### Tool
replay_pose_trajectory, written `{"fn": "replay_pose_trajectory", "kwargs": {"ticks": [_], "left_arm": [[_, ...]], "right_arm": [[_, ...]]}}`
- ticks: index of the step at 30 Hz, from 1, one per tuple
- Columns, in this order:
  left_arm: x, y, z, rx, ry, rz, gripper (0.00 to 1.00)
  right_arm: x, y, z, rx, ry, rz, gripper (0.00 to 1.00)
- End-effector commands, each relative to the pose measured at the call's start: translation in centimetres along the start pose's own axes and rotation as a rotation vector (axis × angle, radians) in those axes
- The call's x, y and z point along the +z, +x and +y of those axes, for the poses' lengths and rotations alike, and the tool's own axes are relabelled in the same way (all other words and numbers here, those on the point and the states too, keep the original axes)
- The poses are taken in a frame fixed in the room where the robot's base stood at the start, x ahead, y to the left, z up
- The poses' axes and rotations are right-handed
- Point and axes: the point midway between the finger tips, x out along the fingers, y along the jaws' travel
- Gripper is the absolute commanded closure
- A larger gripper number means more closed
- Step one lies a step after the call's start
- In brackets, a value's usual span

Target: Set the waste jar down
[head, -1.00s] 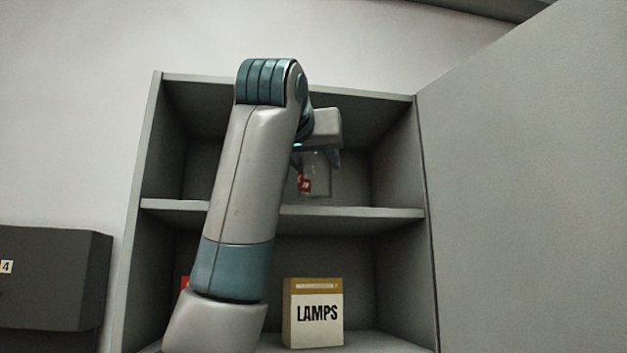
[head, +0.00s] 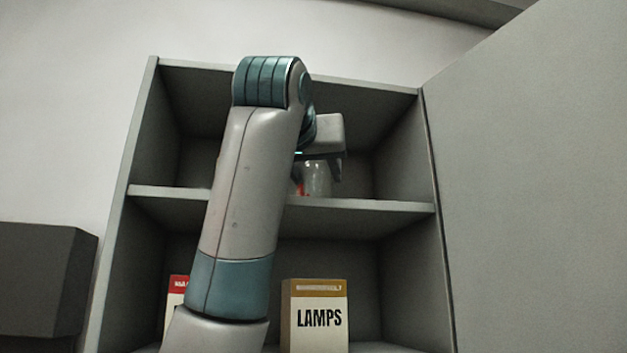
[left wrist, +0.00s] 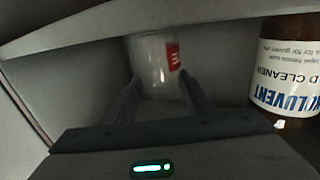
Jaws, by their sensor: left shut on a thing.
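The waste jar (head: 317,180) is a clear glass jar with a red label, at the upper shelf of the grey cabinet. My left gripper (head: 320,160) is shut on it from above in the head view. In the left wrist view the jar (left wrist: 154,62) stands between the two dark fingers of my left gripper (left wrist: 160,98). The jar's base is at the shelf's front edge line in the head view, so I cannot tell whether it touches the shelf. My arm hides part of its left side. My right gripper is not in view.
A brown bottle (left wrist: 290,120) with a cleaner label is close beside the jar in the left wrist view. On the lower shelf are a LAMPS box (head: 319,318) and a red-topped box (head: 177,290). The cabinet's upper shelf board (head: 370,206) is bare along its front right.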

Motion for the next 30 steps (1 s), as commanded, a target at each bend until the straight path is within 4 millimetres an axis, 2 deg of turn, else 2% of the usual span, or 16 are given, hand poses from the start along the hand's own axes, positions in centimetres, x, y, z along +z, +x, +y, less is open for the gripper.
{"fn": "replay_pose_trajectory", "kwargs": {"ticks": [11,12,13,14,27,30], "left_arm": [[0.37,0.05,0.01,0.0,0.0,-0.003,0.83],[0.28,0.06,0.01,0.0,0.0,-0.004,0.43],[0.27,0.06,0.01,0.0,0.0,-0.004,0.36],[0.26,0.06,0.01,0.0,0.0,-0.004,0.34],[-0.06,0.05,0.01,0.0,0.0,-0.003,0.34],[0.19,-0.79,0.01,0.0,0.0,-0.001,0.34]], "right_arm": [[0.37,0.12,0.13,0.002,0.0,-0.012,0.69],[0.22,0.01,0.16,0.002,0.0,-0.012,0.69],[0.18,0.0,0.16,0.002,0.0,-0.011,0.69],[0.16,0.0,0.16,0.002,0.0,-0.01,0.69],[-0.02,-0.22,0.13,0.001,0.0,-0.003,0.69],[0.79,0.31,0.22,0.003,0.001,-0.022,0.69]]}}
